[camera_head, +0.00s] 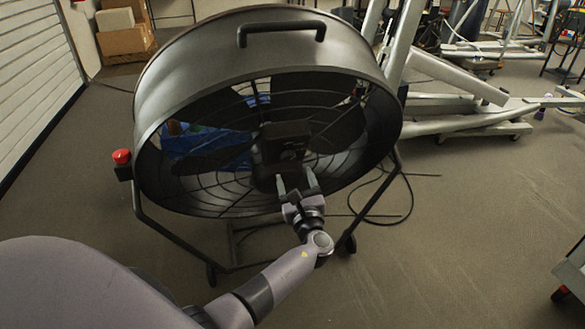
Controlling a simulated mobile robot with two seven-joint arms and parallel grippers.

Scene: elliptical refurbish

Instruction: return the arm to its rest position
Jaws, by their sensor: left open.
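My left arm comes in from the lower left and reaches up to the middle of the view. My left gripper (297,183) is open, its two pale fingers pointing up and apart with nothing seen between them. It shows in front of the lower middle of a large round drum fan (270,75). I cannot tell whether the fingers touch the fan. My right gripper is not in view.
The fan stands on a wheeled frame with a red knob (121,156) at its left. A black cable (400,205) lies on the floor. Grey metal equipment (470,110) stands at the back right. Cardboard boxes (125,38) are at the back left. The floor at lower right is mostly clear.

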